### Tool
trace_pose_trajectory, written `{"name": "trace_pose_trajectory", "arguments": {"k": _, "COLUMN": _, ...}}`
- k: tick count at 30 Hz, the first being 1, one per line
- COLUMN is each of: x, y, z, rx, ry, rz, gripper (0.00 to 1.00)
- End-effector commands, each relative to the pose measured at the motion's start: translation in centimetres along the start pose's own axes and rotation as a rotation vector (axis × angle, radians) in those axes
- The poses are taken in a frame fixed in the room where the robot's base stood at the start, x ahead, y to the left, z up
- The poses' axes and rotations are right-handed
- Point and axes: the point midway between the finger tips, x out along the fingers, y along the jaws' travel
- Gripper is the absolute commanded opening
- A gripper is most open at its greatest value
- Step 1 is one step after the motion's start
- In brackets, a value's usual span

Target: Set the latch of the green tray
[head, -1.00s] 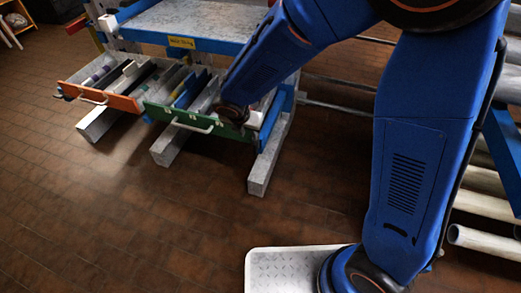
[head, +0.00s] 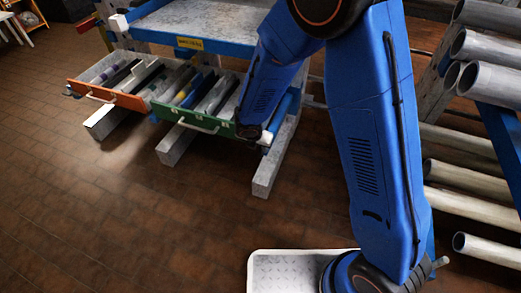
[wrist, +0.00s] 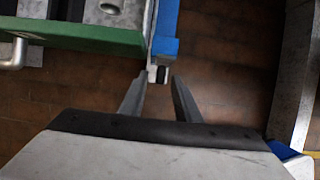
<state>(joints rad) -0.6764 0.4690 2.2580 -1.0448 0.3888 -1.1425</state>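The green tray (head: 208,124) sits in the rack's lower level, its front with a pale handle facing the room. Its right end shows at the upper left of the wrist view (wrist: 85,35). A small white and black piece (wrist: 158,74), perhaps the latch, is at the end of a blue rail (wrist: 165,30) just right of the tray. My gripper (wrist: 158,92) is open and empty. Its two fingers point at that small piece, which appears between or just beyond their tips; I cannot tell whether they touch. In the head view my arm hides the fingers.
An orange tray (head: 105,94) with a handle is left of the green one. Pale beams (head: 275,165) jut out below the trays. Grey pipes (head: 470,180) are stacked at the right. The tiled floor (head: 120,220) in front is clear.

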Motion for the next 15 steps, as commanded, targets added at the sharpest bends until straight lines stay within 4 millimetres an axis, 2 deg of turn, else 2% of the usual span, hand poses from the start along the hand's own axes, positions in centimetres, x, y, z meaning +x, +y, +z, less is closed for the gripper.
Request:
{"name": "trace_pose_trajectory", "arguments": {"k": 6, "x": 2.6, "y": 0.0, "z": 0.0, "rx": 0.000, "ry": 0.001, "rz": -0.001, "gripper": 0.30}}
{"name": "trace_pose_trajectory", "arguments": {"k": 15, "x": 3.8, "y": 0.0, "z": 0.0, "rx": 0.000, "ry": 0.001, "rz": 0.000, "gripper": 0.30}}
